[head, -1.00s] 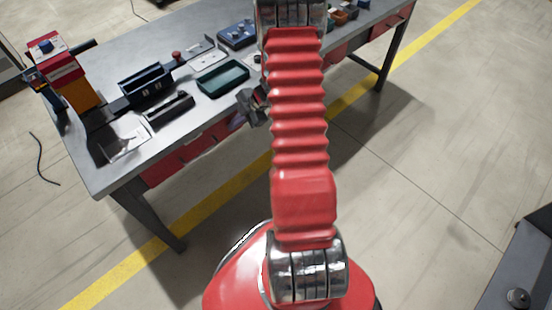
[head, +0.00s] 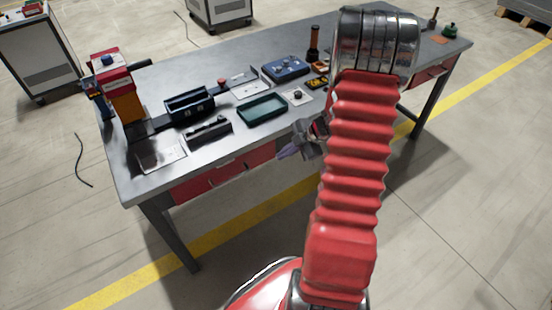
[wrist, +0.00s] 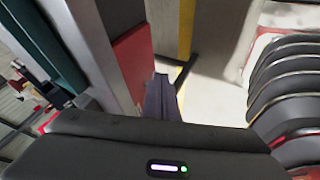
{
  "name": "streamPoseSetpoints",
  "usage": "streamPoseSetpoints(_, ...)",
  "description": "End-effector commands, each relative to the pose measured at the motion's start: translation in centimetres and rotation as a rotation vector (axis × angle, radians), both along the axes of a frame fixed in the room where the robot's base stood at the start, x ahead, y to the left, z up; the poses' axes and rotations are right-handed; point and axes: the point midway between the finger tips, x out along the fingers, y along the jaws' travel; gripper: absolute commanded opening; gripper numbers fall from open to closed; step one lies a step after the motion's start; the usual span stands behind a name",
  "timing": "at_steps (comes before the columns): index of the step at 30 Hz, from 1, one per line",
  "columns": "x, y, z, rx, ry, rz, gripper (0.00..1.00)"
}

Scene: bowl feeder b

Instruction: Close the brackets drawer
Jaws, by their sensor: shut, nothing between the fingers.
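Red drawer fronts (head: 222,172) sit under the near edge of the grey workbench (head: 205,155), on its left half. I cannot read any label, so I cannot tell which one is the brackets drawer. Whether one stands slightly out is also unclear. My gripper (head: 288,152) is in front of the bench's near edge, right of these fronts, partly behind my arm. In the wrist view its dark fingers (wrist: 160,100) are together and empty. A red panel (wrist: 133,60) shows just left of them; contact cannot be judged.
On the bench top are a teal tray (head: 262,111), a dark open box (head: 189,105), a blue case (head: 285,67) and a red and orange device (head: 122,92) at the left. Another red drawer front (head: 435,70) shows at the far right. The floor before the bench is clear.

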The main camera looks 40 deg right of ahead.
Motion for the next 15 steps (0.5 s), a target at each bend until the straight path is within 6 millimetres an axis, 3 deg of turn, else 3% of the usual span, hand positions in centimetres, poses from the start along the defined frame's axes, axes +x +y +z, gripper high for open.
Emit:
streamPoseSetpoints(6,-1.3,-0.8,2.0,0.0,0.0,-0.001,0.0)
streamPoseSetpoints(15,-1.5,-0.9,2.4,0.001,0.002,0.0,0.0)
